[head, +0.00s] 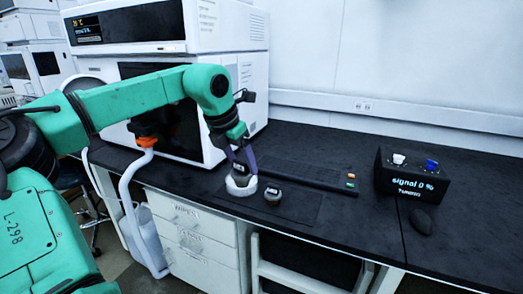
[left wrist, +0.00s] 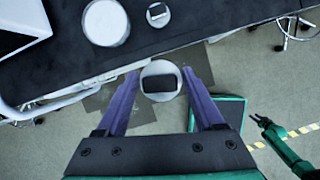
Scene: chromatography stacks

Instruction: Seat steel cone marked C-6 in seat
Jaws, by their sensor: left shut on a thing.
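My left gripper (head: 240,162) is shut on a round grey steel piece with a dark top, which shows between the purple fingers in the left wrist view (left wrist: 160,81). Its marking is not legible. In the head view the held piece lines up with a white round seat (head: 241,187) on the bench. In the left wrist view the white seat (left wrist: 105,22) lies apart from it, up and to the left. A second small steel piece with a dark top (head: 272,195) stands right of the seat. My right gripper (left wrist: 259,119) shows small at the right of the left wrist view, fingers apart and empty.
A black signal box (head: 412,175) with white and blue knobs stands at the right of the bench, a dark mouse (head: 421,221) before it. A keyboard-like dark panel (head: 300,173) lies behind the pieces. A white instrument (head: 165,60) stands at the back left.

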